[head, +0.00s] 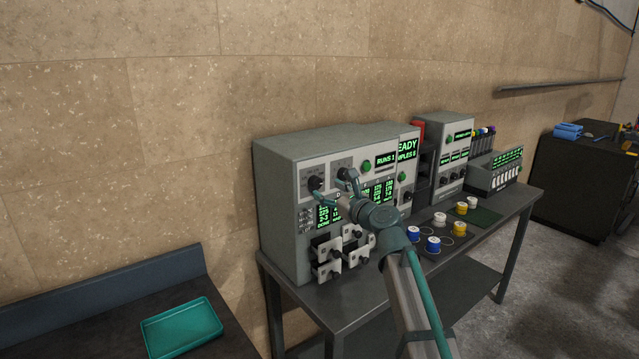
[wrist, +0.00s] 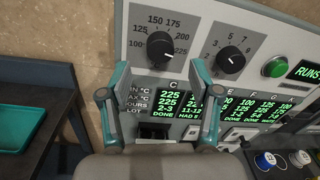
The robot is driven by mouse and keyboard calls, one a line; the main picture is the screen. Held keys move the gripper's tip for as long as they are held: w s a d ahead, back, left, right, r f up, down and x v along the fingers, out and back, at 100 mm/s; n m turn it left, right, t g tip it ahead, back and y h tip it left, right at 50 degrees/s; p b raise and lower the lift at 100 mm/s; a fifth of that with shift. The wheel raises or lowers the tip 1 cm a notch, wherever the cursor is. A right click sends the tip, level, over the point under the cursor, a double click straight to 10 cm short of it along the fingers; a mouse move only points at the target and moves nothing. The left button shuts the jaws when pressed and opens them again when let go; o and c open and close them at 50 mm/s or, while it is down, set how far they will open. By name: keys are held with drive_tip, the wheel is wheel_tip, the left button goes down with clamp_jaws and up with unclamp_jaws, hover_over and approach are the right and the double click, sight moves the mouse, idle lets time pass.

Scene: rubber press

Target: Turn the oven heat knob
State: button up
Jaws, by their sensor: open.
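The oven (head: 283,155) is a grey cabinet on a dark bench. Its heat knob (wrist: 160,50) is black and round, on a dial marked from 100 to 225 in the wrist view. The knob's white line points right and slightly down, toward the 225 mark. In the head view the knob (head: 315,183) is partly beside my finger. My gripper (head: 333,183) is open at the panel. In the wrist view the gripper (wrist: 160,70) has one teal finger on each side, just below the knob. It holds nothing. Contact with the panel cannot be told.
A second black knob (wrist: 230,62) sits right of the heat knob, with a green button (wrist: 274,67) beyond. Green displays (wrist: 173,98) lie below. Blue, white and yellow jars (head: 433,244) stand on the bench right of my arm. A teal tray (head: 182,328) lies on the left table.

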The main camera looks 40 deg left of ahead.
sight(318, 184)
drive_tip(key=p+x, duration=0.1)
drive_tip(key=x, duration=0.4)
drive_tip(key=shift+w+a, duration=0.1)
drive_tip(key=shift+a, duration=0.05)
drive_tip(key=c, duration=1.1)
drive_tip(key=shift+c, duration=0.2)
